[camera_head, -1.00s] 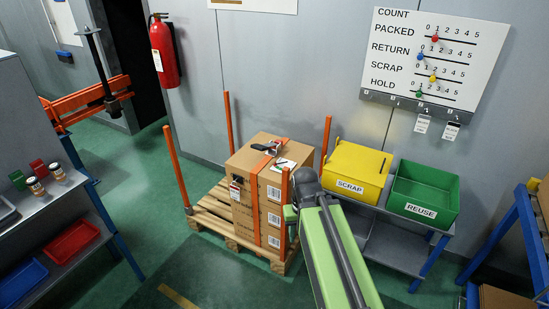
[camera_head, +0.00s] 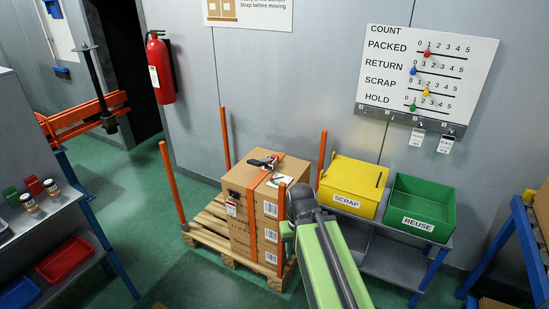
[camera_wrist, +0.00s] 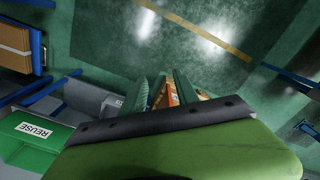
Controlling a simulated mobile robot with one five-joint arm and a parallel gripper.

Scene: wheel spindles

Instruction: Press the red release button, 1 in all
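A strap buckle (camera_head: 263,162) with dark and red parts sits on top of a strapped cardboard carton (camera_head: 240,208). It is too small for me to make out a release button on it for certain. An orange strap (camera_head: 253,208) runs over the carton and down its side. My gripper (camera_wrist: 168,84) shows two dark green fingers in the wrist view, apart, with carton and orange strap seen through the gap. It appears empty. In the head view my arm covers the carton's right edge, and the fingertips are hard to make out.
The carton stands on a wooden pallet (camera_head: 205,232) with orange posts (camera_head: 172,183). A yellow scrap bin (camera_head: 352,183) and a green reuse bin (camera_head: 421,205) stand on a grey bench to the right. A count board (camera_head: 427,75) and a fire extinguisher (camera_head: 160,68) hang on the wall.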

